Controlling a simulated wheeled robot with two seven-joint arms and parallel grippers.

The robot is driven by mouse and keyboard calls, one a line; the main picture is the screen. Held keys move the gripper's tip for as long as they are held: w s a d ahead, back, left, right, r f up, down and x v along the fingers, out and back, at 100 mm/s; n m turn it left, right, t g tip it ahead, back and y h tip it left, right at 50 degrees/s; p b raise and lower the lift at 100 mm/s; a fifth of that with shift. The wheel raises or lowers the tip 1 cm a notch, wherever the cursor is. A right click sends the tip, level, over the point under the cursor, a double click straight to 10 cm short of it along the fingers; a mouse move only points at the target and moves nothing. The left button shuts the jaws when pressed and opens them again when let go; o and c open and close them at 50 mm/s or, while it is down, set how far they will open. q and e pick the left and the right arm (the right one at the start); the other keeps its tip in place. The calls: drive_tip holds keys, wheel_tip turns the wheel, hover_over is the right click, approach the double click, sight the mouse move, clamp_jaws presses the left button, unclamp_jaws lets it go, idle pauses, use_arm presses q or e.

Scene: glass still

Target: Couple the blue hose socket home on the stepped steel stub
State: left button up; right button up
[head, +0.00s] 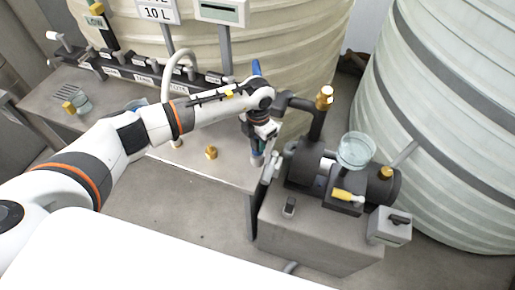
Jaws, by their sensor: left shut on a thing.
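My left gripper (259,143) points down over the right end of the steel bench, close to the pump. It is shut on a small, dark blue piece, which I take to be the blue hose socket (258,148); the fingers and arm hide most of it. A pale steel piece (271,167), perhaps the stepped stub, shows at the pump's left side, just right of and below the gripper. I cannot tell whether socket and steel piece touch. My right gripper is not in view.
The dark pump (305,165) stands on a grey block (315,225), with a brass-topped pipe (324,98) and a glass bowl (356,149). A brass fitting (211,153) stands on the bench (195,160). Large ribbed tanks (440,110) rise behind. Open floor lies in front.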

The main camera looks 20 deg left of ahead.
use_arm(q)
drive_tip(key=shift+f+b, duration=0.55)
drive_tip(key=shift+f, duration=0.05)
idle(0.3)
drive_tip(key=o, duration=1.2)
wheel_tip(320, 180, up, 12)
drive_tip(key=shift+r+b, duration=0.1)
drive_tip(key=shift+b, duration=1.05)
